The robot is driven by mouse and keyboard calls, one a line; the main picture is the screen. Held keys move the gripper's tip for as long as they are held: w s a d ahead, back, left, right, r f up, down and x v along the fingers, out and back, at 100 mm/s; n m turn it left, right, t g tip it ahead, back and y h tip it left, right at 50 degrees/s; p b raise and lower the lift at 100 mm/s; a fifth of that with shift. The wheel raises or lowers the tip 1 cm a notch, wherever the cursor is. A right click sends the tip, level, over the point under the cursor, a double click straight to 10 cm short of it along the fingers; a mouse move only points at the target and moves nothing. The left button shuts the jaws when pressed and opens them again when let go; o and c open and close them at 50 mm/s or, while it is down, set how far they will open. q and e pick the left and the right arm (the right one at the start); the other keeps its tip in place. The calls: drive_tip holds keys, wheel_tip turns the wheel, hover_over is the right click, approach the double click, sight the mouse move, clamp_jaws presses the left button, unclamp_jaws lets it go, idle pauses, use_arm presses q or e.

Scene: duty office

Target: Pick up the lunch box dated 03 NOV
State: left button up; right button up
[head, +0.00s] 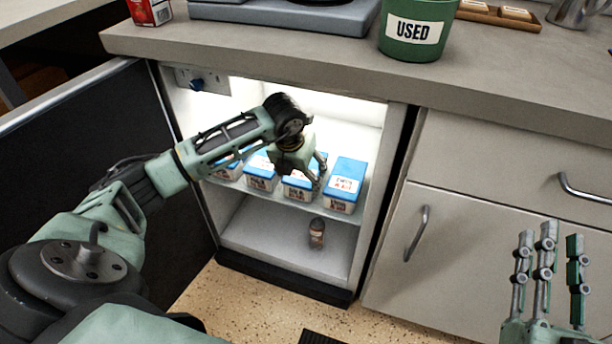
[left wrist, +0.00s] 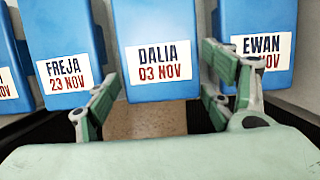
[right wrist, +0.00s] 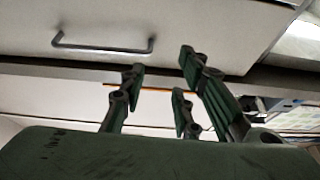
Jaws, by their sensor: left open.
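The lunch box marked DALIA 03 NOV (left wrist: 158,30) is a blue-lidded box in the middle of the left wrist view. It appears to be the third box from the left (head: 297,184) on the fridge shelf in the head view. My left gripper (head: 315,172) is open over its front part, with fingers (left wrist: 163,75) at either side of its label and nothing held. The FREJA 23 NOV box (left wrist: 65,35) stands to its left. The EWAN box (left wrist: 258,20) stands to its right, its day hidden by a finger. My right gripper (head: 548,245) is open and empty, outside the fridge.
Another box shows partly at the left edge (left wrist: 8,65). A small brown item (head: 317,232) stands on the fridge floor. The open fridge door (head: 90,150) is at the left. The counter above holds a green USED bin (head: 412,48). Closed drawers (head: 480,180) are at the right.

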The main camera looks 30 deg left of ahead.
use_arm(q)
drive_tip(key=w, duration=0.1)
drive_tip(key=w+b, duration=0.1)
drive_tip(key=w, duration=0.1)
drive_tip(key=shift+w+a, duration=0.25)
drive_tip(key=shift+a, duration=0.1)
drive_tip(key=x, duration=0.2)
drive_tip(key=shift+w+a+f+b, duration=0.1)
drive_tip(key=shift+f+b, duration=0.15)
drive_tip(key=shift+b, duration=0.1)
drive_tip(key=shift+w+f, duration=0.1)
drive_tip(key=shift+f, duration=0.1)
use_arm(e)
drive_tip(key=s+r+t+y, duration=0.1)
drive_tip(key=s+r+t, duration=0.4)
drive_tip(key=r, duration=0.2)
drive_tip(key=shift+s+d+r+y, duration=0.2)
drive_tip(key=shift+y, duration=0.2)
use_arm(q)
drive_tip(key=shift+c, duration=0.4)
drive_tip(key=c, duration=0.9)
drive_tip(key=shift+c, duration=0.9)
drive_tip(key=shift+r, duration=0.15)
use_arm(e)
drive_tip(key=shift+w, duration=0.1)
